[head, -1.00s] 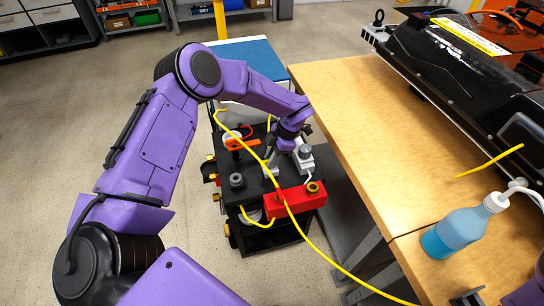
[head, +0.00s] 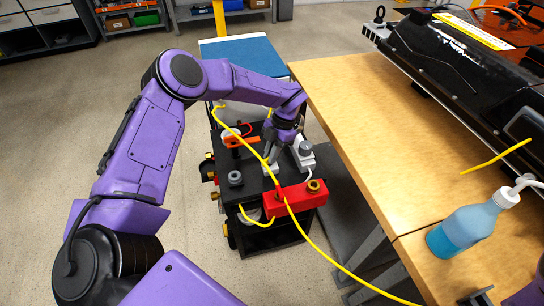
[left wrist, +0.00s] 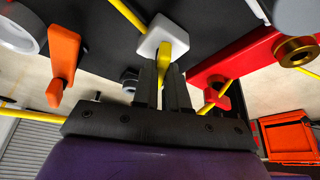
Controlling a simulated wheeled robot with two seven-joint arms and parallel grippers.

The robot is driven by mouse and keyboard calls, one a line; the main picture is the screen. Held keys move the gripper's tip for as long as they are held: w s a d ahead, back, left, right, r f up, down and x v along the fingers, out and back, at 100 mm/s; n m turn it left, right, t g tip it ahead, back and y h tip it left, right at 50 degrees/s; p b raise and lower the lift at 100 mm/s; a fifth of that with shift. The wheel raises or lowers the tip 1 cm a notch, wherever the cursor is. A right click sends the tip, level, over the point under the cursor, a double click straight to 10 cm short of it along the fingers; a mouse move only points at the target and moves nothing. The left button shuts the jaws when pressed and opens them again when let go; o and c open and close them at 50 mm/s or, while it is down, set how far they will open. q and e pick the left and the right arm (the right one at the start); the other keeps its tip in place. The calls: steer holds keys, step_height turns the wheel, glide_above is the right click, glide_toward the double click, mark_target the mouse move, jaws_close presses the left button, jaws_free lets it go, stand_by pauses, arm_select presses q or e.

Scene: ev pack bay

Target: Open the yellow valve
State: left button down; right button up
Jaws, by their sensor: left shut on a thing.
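The yellow valve (left wrist: 165,62) shows in the left wrist view as a small yellow lever on a white block (left wrist: 160,35). My left gripper (left wrist: 164,75) is shut on this lever, with one dark finger on each side of it. In the head view my left gripper (head: 271,166) points down over the black cart (head: 258,186), and I cannot make out the lever there. A purple part of mine shows at the lower right edge of the head view, but whether the right gripper is open or shut does not show.
An orange handle (head: 241,142) stands left of my left gripper, and a red block (head: 297,199) with a brass fitting is in front. A yellow hose (head: 319,249) crosses the cart. The wooden table (head: 375,135) to the right carries a blue bottle (head: 463,232) and a black pack.

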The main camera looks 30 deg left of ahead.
arm_select(q)
steer(key=n+h+b, duration=0.1)
steer(key=n, duration=0.1)
steer(key=n+b, duration=0.1)
steer(key=n, duration=0.1)
steer(key=n+h+b, duration=0.1)
steer(key=n, duration=0.1)
steer(key=shift+a+f+n+h+b, duration=0.2)
steer(key=shift+a+n+h+b, duration=0.05)
steer(key=shift+n+h+b, duration=0.1)
steer(key=n+h+b, duration=0.1)
steer(key=n+b, duration=0.1)
steer(key=n, duration=0.2)
steer(key=shift+s+t+b, duration=0.1)
steer(key=shift+t+b, duration=0.2)
steer(key=shift+t, duration=0.1)
steer(key=shift+r+n+t+h+b, duration=0.1)
steer(key=shift+n+t+h+b, duration=0.35)
steer(key=shift+n, duration=0.6)
steer(key=c, duration=1.2)
jaws_free()
steer(key=shift+o, duration=0.2)
steer(key=shift+r, duration=0.1)
